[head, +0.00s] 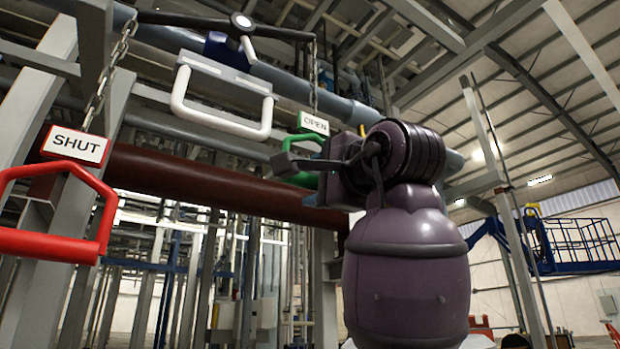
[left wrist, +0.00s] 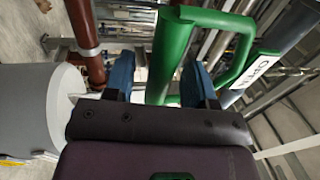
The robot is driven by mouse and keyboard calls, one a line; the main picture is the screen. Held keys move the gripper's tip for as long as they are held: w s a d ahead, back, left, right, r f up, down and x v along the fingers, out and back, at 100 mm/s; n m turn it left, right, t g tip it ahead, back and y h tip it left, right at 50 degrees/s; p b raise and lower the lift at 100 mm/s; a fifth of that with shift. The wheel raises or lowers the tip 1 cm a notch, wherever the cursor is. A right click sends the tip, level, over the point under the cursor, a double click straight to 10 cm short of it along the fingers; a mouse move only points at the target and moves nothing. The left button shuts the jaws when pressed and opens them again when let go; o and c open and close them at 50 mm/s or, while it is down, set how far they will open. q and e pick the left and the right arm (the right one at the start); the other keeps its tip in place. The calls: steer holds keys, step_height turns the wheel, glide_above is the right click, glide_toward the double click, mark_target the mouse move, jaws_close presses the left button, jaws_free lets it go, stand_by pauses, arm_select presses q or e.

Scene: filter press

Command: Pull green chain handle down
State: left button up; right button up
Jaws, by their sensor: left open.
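The green chain handle (head: 306,142) hangs below the white OPEN sign (head: 314,123) in the head view, partly hidden behind my left gripper. My left gripper (head: 300,180) is open at the handle's lower part. In the left wrist view, the green handle (left wrist: 172,50) is large, and one of its bars runs between the two spread blue fingers of my left gripper (left wrist: 157,75). The fingers are not closed on it. Whether they touch the bar cannot be told. My right gripper is not in view.
A red handle (head: 50,246) with a SHUT sign (head: 76,146) hangs from a chain at the left. A white handle (head: 222,120) is above centre. A dark red pipe (head: 200,185) runs behind. A blue lift platform (head: 585,243) stands far right.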

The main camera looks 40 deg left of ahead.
arm_select(q)
steer(key=shift+p+x, duration=0.3)
steer(key=shift+x, duration=1.1)
jaws_close()
